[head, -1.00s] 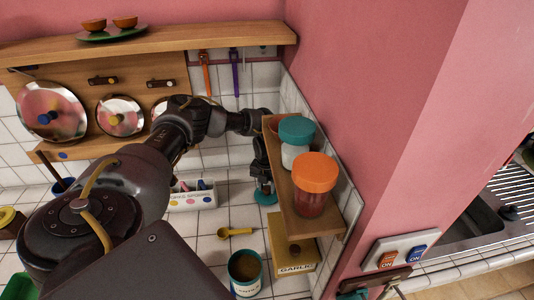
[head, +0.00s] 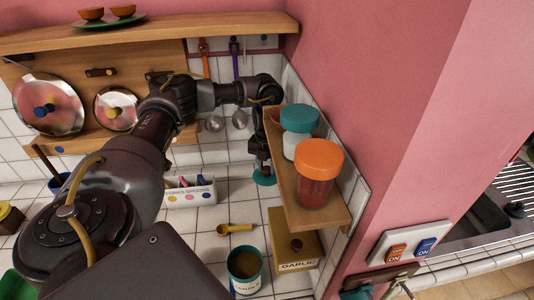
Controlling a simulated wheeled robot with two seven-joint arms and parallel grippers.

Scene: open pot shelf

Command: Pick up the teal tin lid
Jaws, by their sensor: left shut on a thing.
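The teal tin lid (head: 264,177) is a small flat teal disc at the left side of the small wall shelf, seen in the head view. My left gripper (head: 262,165) points down and is shut on the lid, which appears above the tiled counter. The shelf and my arm hide part of the hand. An open teal tin (head: 245,272) with a white label and brown contents stands at the front of the counter.
The small wall shelf (head: 331,224) holds a teal-lidded jar (head: 299,130) and an orange-lidded jar (head: 317,172). Below it is a garlic box (head: 297,247). A yellow spoon (head: 236,228) lies on the counter. A labelled white holder (head: 188,194) stands behind it.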

